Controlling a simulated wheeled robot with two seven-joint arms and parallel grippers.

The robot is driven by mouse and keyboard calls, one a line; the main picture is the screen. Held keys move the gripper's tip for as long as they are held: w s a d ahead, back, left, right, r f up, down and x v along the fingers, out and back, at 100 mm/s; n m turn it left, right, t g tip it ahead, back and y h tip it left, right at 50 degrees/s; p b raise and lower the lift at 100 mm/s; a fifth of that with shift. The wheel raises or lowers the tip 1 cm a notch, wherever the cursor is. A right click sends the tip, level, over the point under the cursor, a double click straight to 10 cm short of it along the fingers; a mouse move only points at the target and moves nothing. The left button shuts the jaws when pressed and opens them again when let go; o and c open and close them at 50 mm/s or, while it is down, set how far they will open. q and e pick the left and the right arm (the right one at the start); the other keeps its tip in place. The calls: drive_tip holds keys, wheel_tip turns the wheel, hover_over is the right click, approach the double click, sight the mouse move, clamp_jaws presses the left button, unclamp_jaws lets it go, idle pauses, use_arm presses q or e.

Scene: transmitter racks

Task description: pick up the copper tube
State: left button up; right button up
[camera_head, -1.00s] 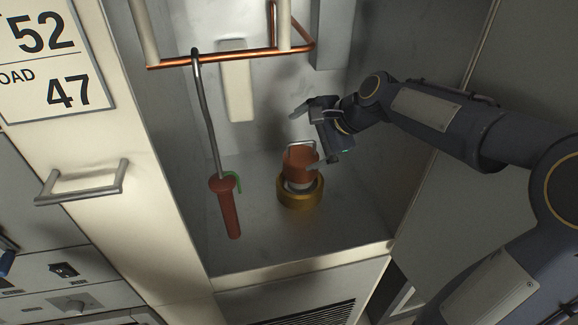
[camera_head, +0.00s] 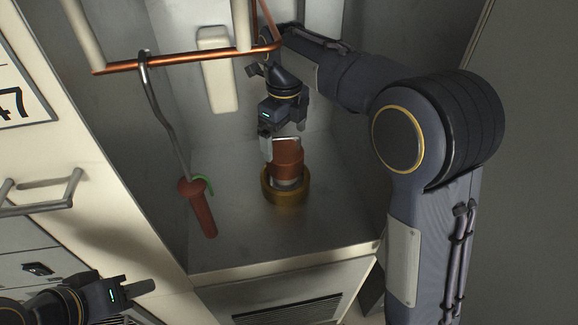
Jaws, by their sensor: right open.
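The copper tube (camera_head: 288,158) is a short reddish-copper cylinder with a metal bail handle on top. It stands upright in a brass ring (camera_head: 287,198) on the cabinet floor. My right gripper (camera_head: 284,132) is open and points down just above the tube, its fingers around the level of the handle. One finger overlaps the left end of the handle, and I cannot tell whether they touch. My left gripper (camera_head: 135,290) is low at the left, outside the cabinet, away from the tube; its finger gap is not clear.
A hooked rod with a red handle (camera_head: 198,208) hangs from a copper rail (camera_head: 185,58) left of the tube. The cabinet's front edge (camera_head: 285,268) lies below. A cabinet handle (camera_head: 45,190) juts out at the left. The floor right of the tube is clear.

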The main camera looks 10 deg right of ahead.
sight(284, 151)
wheel_tip(284, 151, down, 5)
drive_tip(key=shift+w+f, duration=0.1)
drive_tip(key=shift+f, duration=0.1)
drive_tip(key=shift+c, duration=0.3)
drive_tip(key=c, duration=1.9)
drive_tip(key=shift+w+r, duration=0.1)
drive_tip(key=shift+r, duration=0.15)
